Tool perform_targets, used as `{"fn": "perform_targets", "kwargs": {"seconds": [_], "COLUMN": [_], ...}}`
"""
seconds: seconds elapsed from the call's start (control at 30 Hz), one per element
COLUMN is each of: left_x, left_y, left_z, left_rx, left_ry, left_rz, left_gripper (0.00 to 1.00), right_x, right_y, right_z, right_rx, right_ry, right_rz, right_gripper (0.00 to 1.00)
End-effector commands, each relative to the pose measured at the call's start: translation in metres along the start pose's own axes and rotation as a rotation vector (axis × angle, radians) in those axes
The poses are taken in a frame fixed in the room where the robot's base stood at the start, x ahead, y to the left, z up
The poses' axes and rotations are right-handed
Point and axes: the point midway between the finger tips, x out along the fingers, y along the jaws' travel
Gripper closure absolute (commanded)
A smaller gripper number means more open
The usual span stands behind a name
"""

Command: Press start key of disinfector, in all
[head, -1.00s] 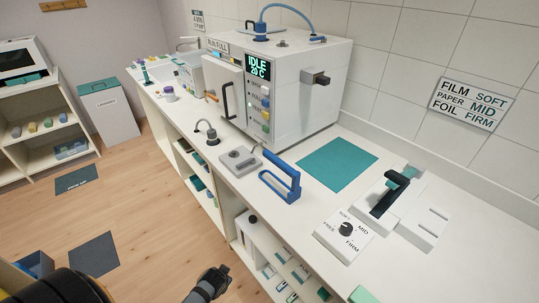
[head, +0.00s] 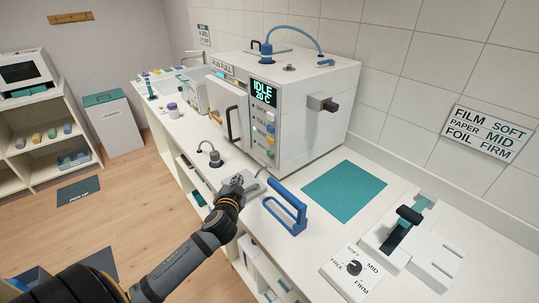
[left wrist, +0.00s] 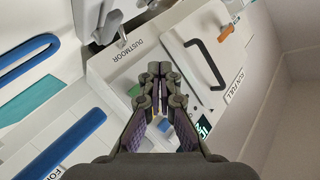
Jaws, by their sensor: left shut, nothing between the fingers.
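The disinfector (head: 320,120) is a white box at the back of the counter. The door with a black handle (head: 233,122) is left of the panel; the handle also shows in the left wrist view (left wrist: 206,62). My left gripper (head: 243,180) is shut and empty, in front of and below the key panel, apart from it. My right gripper is not in view.
A blue looped handle (head: 287,207) stands on the counter right of my left gripper. A small grey device (head: 256,189) is partly hidden behind the gripper. A hooked-tube fitting (head: 213,158) stands to the left. A teal mat (head: 344,195) and a dial box (head: 352,268) lie to the right.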

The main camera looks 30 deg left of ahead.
Motion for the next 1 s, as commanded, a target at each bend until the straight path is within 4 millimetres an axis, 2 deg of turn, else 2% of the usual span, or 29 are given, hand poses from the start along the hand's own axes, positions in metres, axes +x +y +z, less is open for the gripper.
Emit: {"fn": "perform_targets", "kwargs": {"seconds": [0.1,0.2,0.57,0.73,1.0], "left_x": [0.009,0.011,0.012,0.022,0.048], "left_y": [-0.010,-0.013,-0.013,-0.006,0.015], "left_z": [-0.018,-0.025,-0.025,-0.032,-0.055], "left_rx": [0.027,0.036,0.035,0.029,0.029], "left_ry": [0.077,0.104,0.106,0.104,0.105], "left_rz": [-0.020,-0.026,-0.026,-0.029,-0.026], "left_gripper": [1.00,1.00,1.00,1.00,1.00], "right_x": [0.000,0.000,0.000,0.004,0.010], "right_y": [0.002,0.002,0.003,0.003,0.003], "right_z": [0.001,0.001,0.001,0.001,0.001], "right_rx": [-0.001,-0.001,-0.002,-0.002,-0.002], "right_ry": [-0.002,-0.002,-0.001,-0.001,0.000], "right_rz": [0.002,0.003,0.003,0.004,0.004], "right_gripper": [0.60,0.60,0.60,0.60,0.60]}}
